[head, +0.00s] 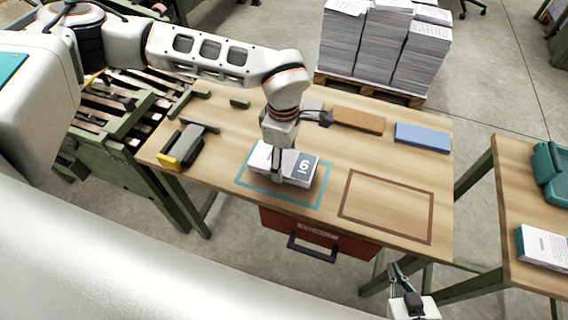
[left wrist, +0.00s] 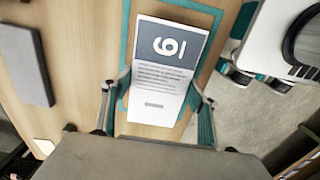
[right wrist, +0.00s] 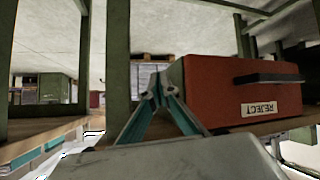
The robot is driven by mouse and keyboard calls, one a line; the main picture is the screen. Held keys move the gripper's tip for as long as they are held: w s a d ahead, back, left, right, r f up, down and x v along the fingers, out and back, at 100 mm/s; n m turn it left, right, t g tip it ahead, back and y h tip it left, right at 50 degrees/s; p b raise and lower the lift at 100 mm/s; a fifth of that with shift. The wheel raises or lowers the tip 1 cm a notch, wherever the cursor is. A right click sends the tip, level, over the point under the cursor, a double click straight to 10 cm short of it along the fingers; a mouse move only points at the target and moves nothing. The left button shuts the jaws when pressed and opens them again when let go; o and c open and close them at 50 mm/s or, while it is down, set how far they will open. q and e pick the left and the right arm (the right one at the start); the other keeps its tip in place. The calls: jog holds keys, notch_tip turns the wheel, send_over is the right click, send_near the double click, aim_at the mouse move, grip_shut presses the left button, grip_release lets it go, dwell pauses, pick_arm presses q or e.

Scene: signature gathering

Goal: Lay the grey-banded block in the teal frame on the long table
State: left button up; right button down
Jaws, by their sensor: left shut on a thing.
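The grey-banded block (head: 305,164), a white paper block with a grey band marked 6, is over the teal frame (head: 322,196) on the long table (head: 225,122). My left gripper (head: 283,172) is shut on it from above. In the left wrist view the fingers (left wrist: 157,108) grip the sides of the block (left wrist: 168,72), and teal lines of the frame (left wrist: 124,45) show around its far end. I cannot tell whether the block touches the table. My right gripper (head: 402,279) is empty off the table's front edge; its fingertips (right wrist: 160,86) meet in the right wrist view.
A brown outlined frame (head: 347,192) lies empty to the right. A brown block (head: 359,120), a blue block (head: 423,137) and a dark tool with a yellow end (head: 188,146) lie on the table. A red REJECT drawer (right wrist: 225,85) hangs below its front edge.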

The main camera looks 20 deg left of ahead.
aim_at(284, 160)
pick_arm(q)
jog(key=shift+f, duration=1.3)
pick_arm(e)
jog(key=shift+f, duration=0.2)
pick_arm(q)
jog(key=shift+f, duration=0.1)
jog(key=o, duration=1.4)
jog(key=shift+r, duration=0.4)
notch_tip(284, 160, up, 11)
jog(key=shift+r+p, duration=0.2)
jog(key=shift+p, duration=0.25)
pick_arm(e)
jog(key=shift+s+a+r, duration=0.1)
jog(key=shift+s+r, duration=0.1)
jog(key=shift+s, duration=0.05)
pick_arm(q)
jog(key=shift+s, duration=0.1)
pick_arm(e)
jog(key=shift+r, duration=0.1)
